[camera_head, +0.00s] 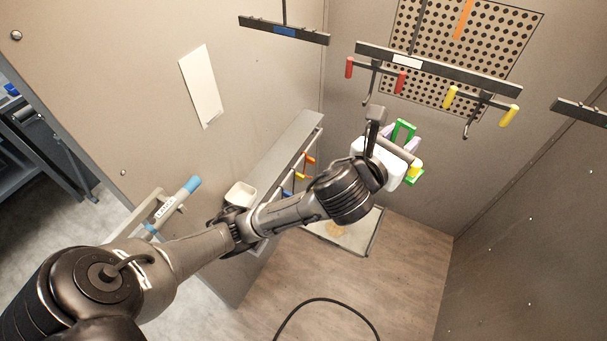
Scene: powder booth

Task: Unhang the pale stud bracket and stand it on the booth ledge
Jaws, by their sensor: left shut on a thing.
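My left gripper (405,154) is below the hanging bar in the middle of the booth, with its white body and green finger parts showing. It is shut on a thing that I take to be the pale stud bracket. Only pieces of that thing show around the fingers: a grey bar and a yellow end (416,168). My wrist and the gripper hide much of it. I cannot tell whether it touches the hook (367,98) just above it. The booth ledge (285,148) is the grey shelf along the left wall. My right gripper is not in view.
A dark hanging bar (440,70) carries hooks with red (400,82) and yellow ends (509,116). Coloured pegs (309,160) sit below the ledge. A black cable (325,301) loops over the floor.

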